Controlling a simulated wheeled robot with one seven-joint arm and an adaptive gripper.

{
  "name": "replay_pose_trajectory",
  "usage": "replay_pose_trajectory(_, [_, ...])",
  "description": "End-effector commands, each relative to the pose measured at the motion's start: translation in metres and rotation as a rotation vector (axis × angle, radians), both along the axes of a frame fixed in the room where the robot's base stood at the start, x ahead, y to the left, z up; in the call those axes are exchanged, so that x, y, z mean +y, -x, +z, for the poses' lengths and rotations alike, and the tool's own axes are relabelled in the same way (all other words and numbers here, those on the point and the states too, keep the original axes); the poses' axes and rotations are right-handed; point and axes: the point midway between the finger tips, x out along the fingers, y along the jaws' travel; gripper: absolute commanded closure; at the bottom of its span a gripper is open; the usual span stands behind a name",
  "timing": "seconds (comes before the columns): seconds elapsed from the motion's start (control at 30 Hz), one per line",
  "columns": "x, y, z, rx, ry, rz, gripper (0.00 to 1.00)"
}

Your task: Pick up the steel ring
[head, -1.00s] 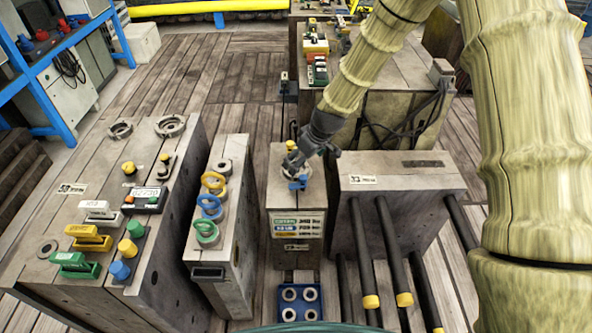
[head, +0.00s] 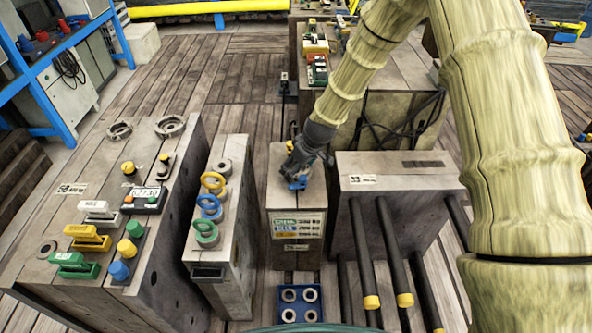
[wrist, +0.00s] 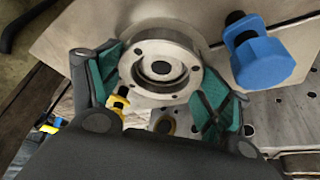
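The steel ring (wrist: 160,68) shows in the wrist view as a round flange with a dark centre hole and small bolt holes. My gripper (wrist: 163,78) has one teal-padded finger on its left and one on its right, both close against its rim. I cannot tell whether the pads press on it. In the head view my gripper (head: 300,172) is low over the top of a narrow steel block (head: 283,193), and it hides the ring there. A blue knob (wrist: 262,60) is to the right of the ring in the wrist view.
A yellow bolt (wrist: 120,98) is close by the left finger. A block with dark rods (head: 390,190) is close on the right. A blue tray (head: 300,302) lies in front.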

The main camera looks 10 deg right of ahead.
Motion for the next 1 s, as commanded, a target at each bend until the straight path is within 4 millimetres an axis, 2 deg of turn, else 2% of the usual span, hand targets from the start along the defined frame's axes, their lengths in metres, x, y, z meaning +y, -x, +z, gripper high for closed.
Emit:
replay_pose_trajectory(0.03, [0.000, 0.000, 0.000, 0.000, 0.000, 0.000, 0.49])
replay_pose_trajectory(0.1, [0.000, 0.000, 0.000, 0.000, 0.000, 0.000, 0.62])
replay_pose_trajectory(0.13, [0.000, -0.001, 0.001, -0.001, 0.000, 0.000, 0.65])
replay_pose_trajectory(0.47, [0.000, -0.001, 0.007, -0.003, 0.001, 0.000, 0.65])
replay_pose_trajectory(1.0, [0.000, -0.001, 0.084, -0.003, 0.001, 0.000, 0.65])
